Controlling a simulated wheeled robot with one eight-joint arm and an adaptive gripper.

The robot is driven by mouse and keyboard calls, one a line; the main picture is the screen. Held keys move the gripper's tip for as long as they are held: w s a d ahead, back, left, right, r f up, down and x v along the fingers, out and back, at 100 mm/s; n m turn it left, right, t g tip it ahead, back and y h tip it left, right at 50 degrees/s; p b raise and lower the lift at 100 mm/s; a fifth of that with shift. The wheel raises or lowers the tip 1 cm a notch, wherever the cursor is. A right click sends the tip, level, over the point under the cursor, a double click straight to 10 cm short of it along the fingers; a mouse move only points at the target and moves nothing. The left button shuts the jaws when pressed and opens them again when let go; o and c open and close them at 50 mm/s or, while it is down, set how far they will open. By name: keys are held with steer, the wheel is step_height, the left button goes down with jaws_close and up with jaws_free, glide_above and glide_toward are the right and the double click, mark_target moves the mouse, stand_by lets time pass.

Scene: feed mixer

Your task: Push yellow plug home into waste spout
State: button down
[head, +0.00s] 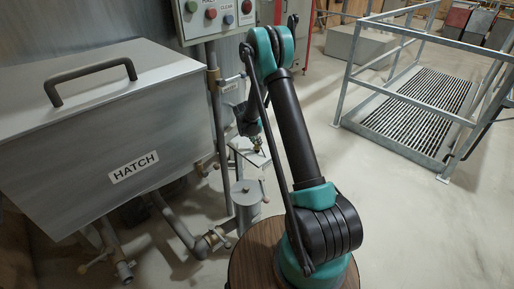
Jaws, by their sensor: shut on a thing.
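My gripper (257,144) shows small at the end of my forearm, left of my upper arm and pointing down. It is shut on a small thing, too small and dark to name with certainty. It is over or in front of a pale tilted plate (246,157); I cannot tell whether they touch. I cannot make out the yellow plug as a separate thing. A pipe with an open-looking end (124,270) sits low under the hatch box at the left. No label shows which pipe is the waste spout.
A grey box marked HATCH (134,167), with a dark handle, fills the left. A control panel (215,18) hangs at the top. A grey canister (246,195) stands below my gripper, by pipes and a valve (213,238). A railed grating (425,105) is at right; the floor before it is clear.

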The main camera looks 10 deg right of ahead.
mark_target(256, 144)
steer(key=shift+r, duration=0.85)
steer(key=shift+v, duration=1)
steer(key=s+a, duration=1.2)
steer(key=shift+a, duration=0.15)
steer(key=c, duration=1.9)
jaws_free()
jaws_close()
